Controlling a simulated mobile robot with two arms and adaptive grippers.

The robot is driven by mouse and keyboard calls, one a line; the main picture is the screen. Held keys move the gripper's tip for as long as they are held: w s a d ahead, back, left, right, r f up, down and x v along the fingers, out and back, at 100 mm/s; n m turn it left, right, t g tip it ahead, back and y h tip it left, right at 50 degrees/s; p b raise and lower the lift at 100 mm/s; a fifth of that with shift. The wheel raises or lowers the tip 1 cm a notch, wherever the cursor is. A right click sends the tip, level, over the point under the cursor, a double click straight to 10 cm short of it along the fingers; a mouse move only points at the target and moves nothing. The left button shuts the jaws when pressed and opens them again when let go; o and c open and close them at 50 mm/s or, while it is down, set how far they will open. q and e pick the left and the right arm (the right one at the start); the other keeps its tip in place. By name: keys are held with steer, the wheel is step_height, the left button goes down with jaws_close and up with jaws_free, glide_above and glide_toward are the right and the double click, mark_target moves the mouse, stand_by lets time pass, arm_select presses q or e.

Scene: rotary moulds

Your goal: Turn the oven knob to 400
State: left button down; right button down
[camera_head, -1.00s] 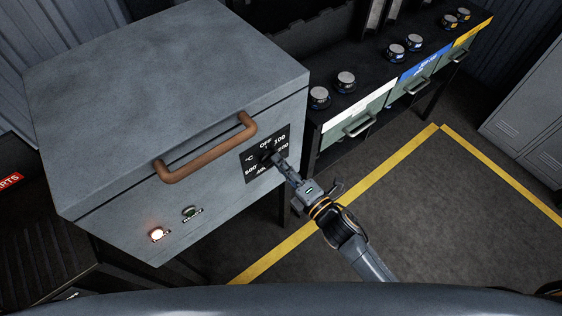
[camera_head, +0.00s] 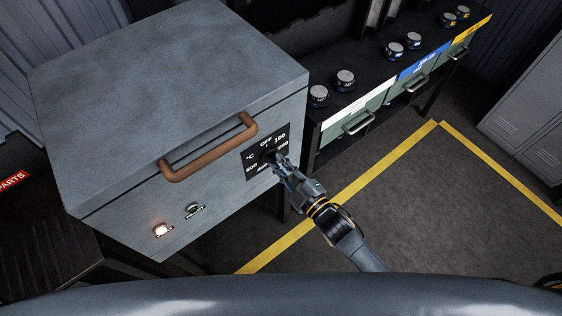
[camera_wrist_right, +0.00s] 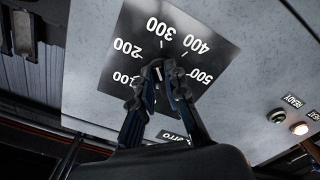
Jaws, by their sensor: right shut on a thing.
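The grey oven (camera_head: 170,80) fills the left of the head view, with a copper-coloured handle (camera_head: 210,150). Its black dial plate (camera_head: 256,158) is on the front, right of the handle. The plate also shows in the wrist view (camera_wrist_right: 135,30), with 100 to 500 around the dial. My right gripper (camera_head: 273,158) is at the middle of the plate, shut on the dark oven knob (camera_wrist_right: 159,70). The fingers largely hide the knob, and a small pale mark shows between them. I cannot tell for sure which number it points to. My left gripper is not in view.
Two indicator lamps sit low on the oven front: a lit one (camera_head: 162,230) and a dark green one (camera_head: 194,210). A dark bench (camera_head: 375,75) with round metal pieces and drawers stands to the right. The floor with yellow lines (camera_head: 340,205) is clear.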

steer(key=m, duration=0.8)
steer(key=a+m+p, duration=0.1)
steer(key=m, duration=0.3)
steer(key=shift+s+f+m, duration=0.25)
steer(key=shift+s+m, duration=0.15)
stand_by(0.3)
steer(key=c, duration=1.4)
jaws_free()
steer(key=shift+o, duration=0.2)
steer(key=shift+d, duration=0.1)
steer(key=v, duration=1.2)
